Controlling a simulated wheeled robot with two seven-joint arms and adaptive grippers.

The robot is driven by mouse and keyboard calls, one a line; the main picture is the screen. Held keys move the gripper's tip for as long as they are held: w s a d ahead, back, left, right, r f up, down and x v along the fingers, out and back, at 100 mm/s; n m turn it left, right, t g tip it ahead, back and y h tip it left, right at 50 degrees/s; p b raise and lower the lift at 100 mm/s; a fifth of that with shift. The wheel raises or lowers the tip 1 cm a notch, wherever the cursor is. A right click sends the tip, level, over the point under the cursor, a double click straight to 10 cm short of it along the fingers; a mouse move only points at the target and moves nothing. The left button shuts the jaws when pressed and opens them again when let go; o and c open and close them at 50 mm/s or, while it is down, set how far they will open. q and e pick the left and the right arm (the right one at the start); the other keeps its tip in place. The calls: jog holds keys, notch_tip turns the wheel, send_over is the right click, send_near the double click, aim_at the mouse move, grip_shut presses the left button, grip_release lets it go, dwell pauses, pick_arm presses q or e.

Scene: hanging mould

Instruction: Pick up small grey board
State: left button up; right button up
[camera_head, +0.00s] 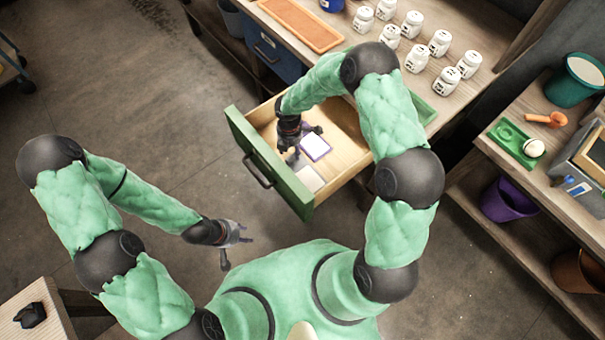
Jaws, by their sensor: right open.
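An open green-fronted drawer (267,164) holds two small flat boards. One is a pale board with a purple edge (316,148); the other is a plain pale greyish board (309,179) nearer the drawer front. I cannot tell for sure which is the small grey board. My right gripper (306,146) reaches down into the drawer, open, beside the purple-edged board and partly in front of it. The plain board lies just below the gripper in the picture. My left gripper (237,251) hangs empty outside the drawer over the floor, its fingers spread.
The workbench above the drawer carries an orange tray (301,24) and several white jars (417,57). A shelf at right holds a green tray (515,143), an orange scoop (545,119) and a teal bucket (573,80). Floor to the left of the drawer is clear.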

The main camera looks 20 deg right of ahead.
jog(key=f, duration=0.1)
jog(key=f+b, duration=0.1)
jog(key=f, duration=0.1)
jog(key=f+b, duration=0.1)
jog(key=f, duration=0.1)
jog(key=shift+w+a, duration=0.15)
jog(key=shift+w, duration=0.1)
jog(key=shift+r, duration=0.1)
jog(key=shift+c, duration=0.3)
grip_shut()
